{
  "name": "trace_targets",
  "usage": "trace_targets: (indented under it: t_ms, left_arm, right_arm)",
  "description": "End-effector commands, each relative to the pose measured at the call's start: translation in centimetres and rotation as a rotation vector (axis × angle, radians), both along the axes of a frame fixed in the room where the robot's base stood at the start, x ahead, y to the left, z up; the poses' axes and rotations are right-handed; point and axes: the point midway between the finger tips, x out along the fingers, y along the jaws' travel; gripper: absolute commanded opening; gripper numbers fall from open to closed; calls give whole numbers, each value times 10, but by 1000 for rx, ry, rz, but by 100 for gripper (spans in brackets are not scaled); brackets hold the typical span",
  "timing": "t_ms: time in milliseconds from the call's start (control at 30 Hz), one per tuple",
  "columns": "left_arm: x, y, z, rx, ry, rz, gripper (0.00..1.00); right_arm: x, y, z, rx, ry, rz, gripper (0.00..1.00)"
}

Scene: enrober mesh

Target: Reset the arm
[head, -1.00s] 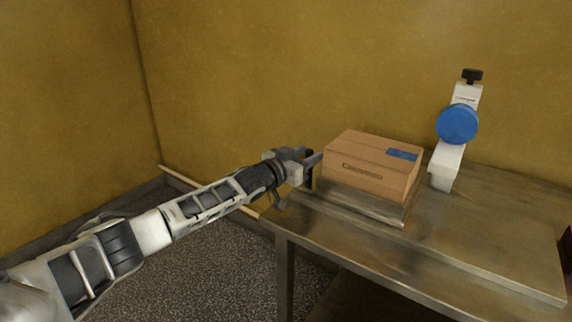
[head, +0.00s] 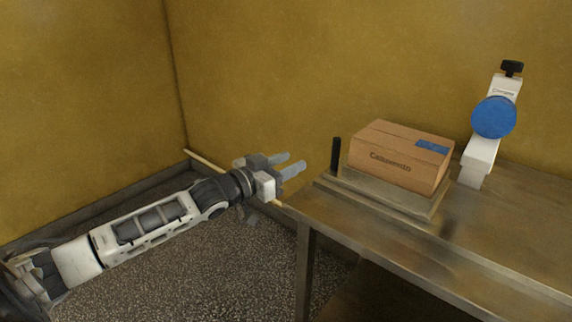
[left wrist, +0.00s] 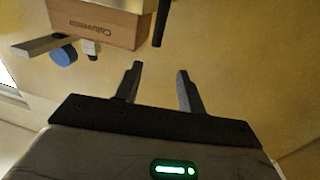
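My left gripper (head: 289,167) is off the table's left end in the head view, apart from everything. Its two fingers are spread with nothing between them, as the left wrist view (left wrist: 156,85) also shows. A brown cardboard box (head: 398,158) with a blue label sits on a low metal platform (head: 400,197) on the table. The box also shows at the top left of the left wrist view (left wrist: 100,22). My right gripper is in neither view.
The metal table (head: 480,232) fills the right side. A black upright post (head: 336,155) stands just left of the box. A white device with a blue disc (head: 494,117) stands behind right. Yellow walls (head: 270,70) close off the back and left. Speckled floor (head: 215,270) is clear.

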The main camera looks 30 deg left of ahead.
Motion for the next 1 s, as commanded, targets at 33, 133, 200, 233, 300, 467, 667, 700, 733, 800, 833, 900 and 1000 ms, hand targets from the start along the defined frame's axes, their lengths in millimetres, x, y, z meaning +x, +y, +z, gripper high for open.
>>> trace_targets:
  t_ms: [33,133,200,233,300,467,667,700,733,800,833,900,1000]
  left_arm:
    - [-1,0,0,0,0,0,39]
    - [-1,1,1,0,-1,0,39]
    - [-1,1,1,0,-1,0,39]
    - [-1,1,1,0,-1,0,39]
    - [-1,1,0,0,-1,0,39]
    - [-1,1,0,0,0,0,39]
    - [-6,-10,-15,8,39,2,39]
    - [-11,-18,-26,12,71,3,39]
    - [-16,-26,-38,19,104,5,39]
    - [-33,-48,-68,44,199,12,39]
    - [-43,-59,-83,58,248,15,39]
    - [-73,-84,-115,98,375,27,39]
    - [-120,-110,-150,159,556,45,39]
  right_arm:
    - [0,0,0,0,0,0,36]
    - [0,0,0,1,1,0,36]
    - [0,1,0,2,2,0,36]
    - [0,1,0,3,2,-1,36]
    - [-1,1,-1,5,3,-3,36]
    - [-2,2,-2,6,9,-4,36]
    - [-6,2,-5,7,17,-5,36]
    - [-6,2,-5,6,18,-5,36]
    - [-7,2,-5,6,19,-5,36]
    - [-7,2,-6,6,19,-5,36]
    - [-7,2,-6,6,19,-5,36]
    - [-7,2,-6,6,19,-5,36]
    - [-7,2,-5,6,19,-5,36]
